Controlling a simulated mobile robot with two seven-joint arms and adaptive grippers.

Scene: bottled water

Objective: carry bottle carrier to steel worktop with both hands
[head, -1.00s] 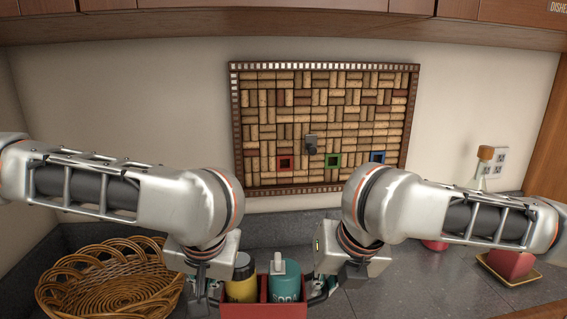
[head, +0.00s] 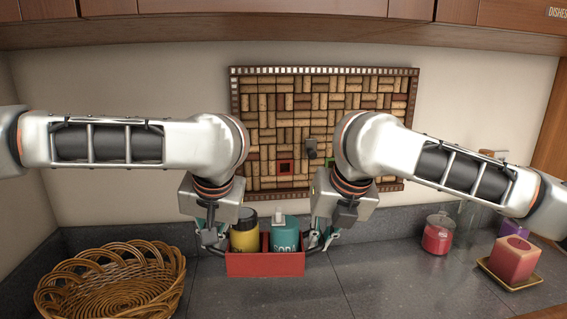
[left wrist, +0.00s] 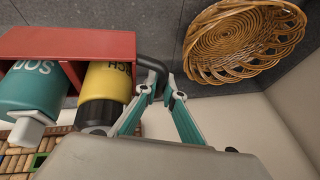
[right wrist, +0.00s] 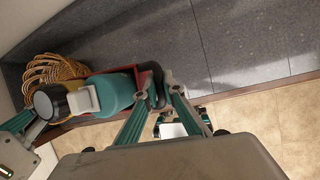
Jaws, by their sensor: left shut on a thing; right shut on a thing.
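The bottle carrier (head: 265,265) is a red open box with dark side handles. It holds a yellow bottle with a black cap (head: 245,236) and a teal soda bottle with a white top (head: 285,236). My left gripper (head: 212,240) is shut on the carrier's left handle; it also shows in the left wrist view (left wrist: 160,92). My right gripper (head: 322,240) is shut on the right handle; it also shows in the right wrist view (right wrist: 162,90). The carrier looks level at the dark grey worktop (head: 370,285); I cannot tell whether it touches the surface.
A wicker basket (head: 110,280) stands left of the carrier. At the right are a red glass jar candle (head: 437,236) and a pink block candle (head: 513,258) on a yellow dish. A cork board (head: 325,120) hangs on the wall behind. The front right worktop is clear.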

